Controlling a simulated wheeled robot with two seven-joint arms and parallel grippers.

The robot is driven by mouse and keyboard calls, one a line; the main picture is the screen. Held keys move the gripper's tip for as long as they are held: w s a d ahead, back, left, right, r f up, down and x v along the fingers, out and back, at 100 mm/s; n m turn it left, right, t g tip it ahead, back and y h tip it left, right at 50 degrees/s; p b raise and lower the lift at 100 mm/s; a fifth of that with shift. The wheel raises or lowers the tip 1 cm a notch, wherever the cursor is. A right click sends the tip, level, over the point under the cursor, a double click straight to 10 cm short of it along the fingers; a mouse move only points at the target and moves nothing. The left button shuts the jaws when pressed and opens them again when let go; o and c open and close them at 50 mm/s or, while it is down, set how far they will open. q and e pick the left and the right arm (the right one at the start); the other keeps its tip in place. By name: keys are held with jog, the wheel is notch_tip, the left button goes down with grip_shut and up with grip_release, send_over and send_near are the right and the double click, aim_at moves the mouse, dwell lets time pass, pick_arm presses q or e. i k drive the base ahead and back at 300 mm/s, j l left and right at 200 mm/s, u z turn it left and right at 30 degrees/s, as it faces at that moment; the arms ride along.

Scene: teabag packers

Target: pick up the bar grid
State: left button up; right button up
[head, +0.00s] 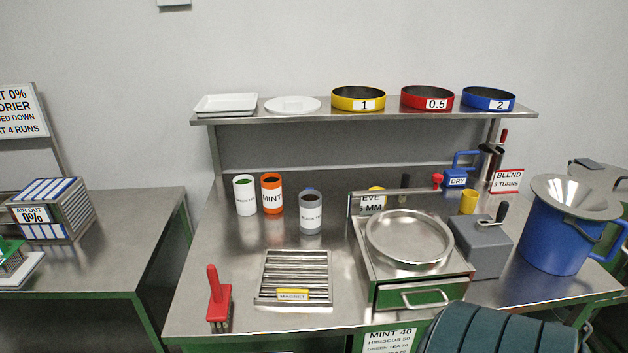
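The bar grid (293,273) lies flat on the steel table, left of the middle of its front part. It is a metal frame with several parallel bars running left to right. A yellow piece with a white label, which seems to read MAGNET, sits at its front edge. The grid is in full view with nothing on top of it. Neither of my grippers shows in the head view.
A red-handled tool (218,298) stands left of the grid. A steel box with a round pan (409,240) stands close on its right. Several cups, including a grey one (311,212), stand behind it. A blue bucket (552,240) is far right.

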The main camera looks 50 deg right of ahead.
aim_at(283, 297)
jog(key=z, duration=1.5)
